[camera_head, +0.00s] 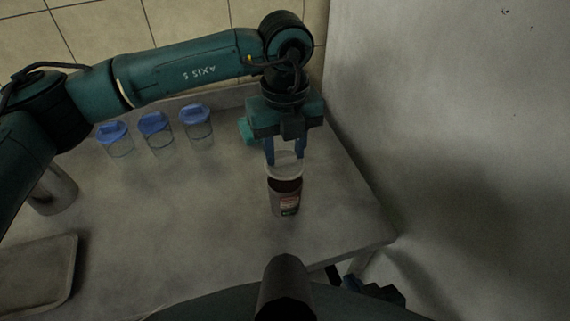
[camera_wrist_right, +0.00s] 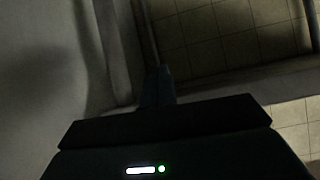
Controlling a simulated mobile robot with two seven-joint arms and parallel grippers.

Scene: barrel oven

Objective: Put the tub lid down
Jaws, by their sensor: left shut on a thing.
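The tub (camera_head: 286,204), brownish with a label on its front, stands upright on the counter near its right side. Its top is open and shows dark inside. The pale round tub lid (camera_head: 284,172) is over the back part of the tub's top; I cannot tell whether they touch. My left gripper (camera_head: 285,157) points down with its blue fingers shut on the lid. My right gripper (camera_wrist_right: 158,85) shows in the right wrist view with its fingers together, dark and empty, away from the tub.
Several clear jars with blue lids (camera_head: 153,123) stand at the back left of the grey counter (camera_head: 190,215). A metal cylinder (camera_head: 55,190) and a tray (camera_head: 38,272) are at the left. A pale wall (camera_head: 450,120) rises at the right. Counter left of the tub is clear.

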